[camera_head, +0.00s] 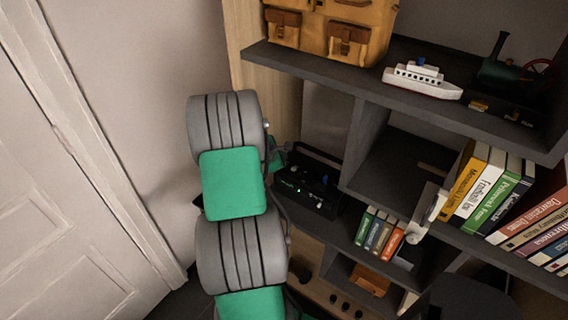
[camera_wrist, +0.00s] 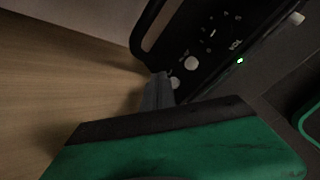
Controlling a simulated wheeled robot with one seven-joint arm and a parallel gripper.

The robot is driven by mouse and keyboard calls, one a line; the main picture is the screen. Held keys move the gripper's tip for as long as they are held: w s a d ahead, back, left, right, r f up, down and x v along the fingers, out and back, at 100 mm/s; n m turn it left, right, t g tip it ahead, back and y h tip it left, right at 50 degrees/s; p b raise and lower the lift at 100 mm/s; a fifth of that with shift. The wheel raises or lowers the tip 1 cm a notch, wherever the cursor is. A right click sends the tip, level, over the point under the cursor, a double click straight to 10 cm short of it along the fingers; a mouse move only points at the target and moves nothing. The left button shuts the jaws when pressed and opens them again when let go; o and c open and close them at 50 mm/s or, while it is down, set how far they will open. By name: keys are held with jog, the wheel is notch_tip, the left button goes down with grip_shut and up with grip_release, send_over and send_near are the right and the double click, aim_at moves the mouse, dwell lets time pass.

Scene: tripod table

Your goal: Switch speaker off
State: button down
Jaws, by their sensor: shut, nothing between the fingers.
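The speaker (camera_head: 310,181) is a black box with knobs on the dark shelf, just right of my arm in the head view. In the wrist view the speaker (camera_wrist: 205,45) shows a dark panel with pale round knobs, a black handle and a small lit green light (camera_wrist: 240,60). My gripper (camera_wrist: 160,88) is shut and empty. Its fingertips are close to a pale knob (camera_wrist: 175,83) at the panel's lower left; I cannot tell whether they touch it. In the head view my arm hides the gripper's tips.
A white toy ship (camera_head: 422,79) and a tan bag (camera_head: 330,30) stand on the shelf above. Books (camera_head: 485,185) fill the right compartment, and small books (camera_head: 378,232) stand right of the speaker. A wooden side panel (camera_wrist: 60,85) is close beside my gripper. A white door (camera_head: 60,200) is at left.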

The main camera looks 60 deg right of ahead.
dwell(0.7)
jog(key=shift+f+b, duration=0.3)
jog(key=shift+f, duration=0.1)
jog(key=shift+f+b, duration=0.3)
jog(key=shift+f, duration=0.1)
dwell(0.4)
jog(key=shift+r+p, duration=0.6)
jog(key=shift+r, duration=0.2)
jog(key=shift+r+p, duration=1.7)
jog(key=shift+r, duration=0.8)
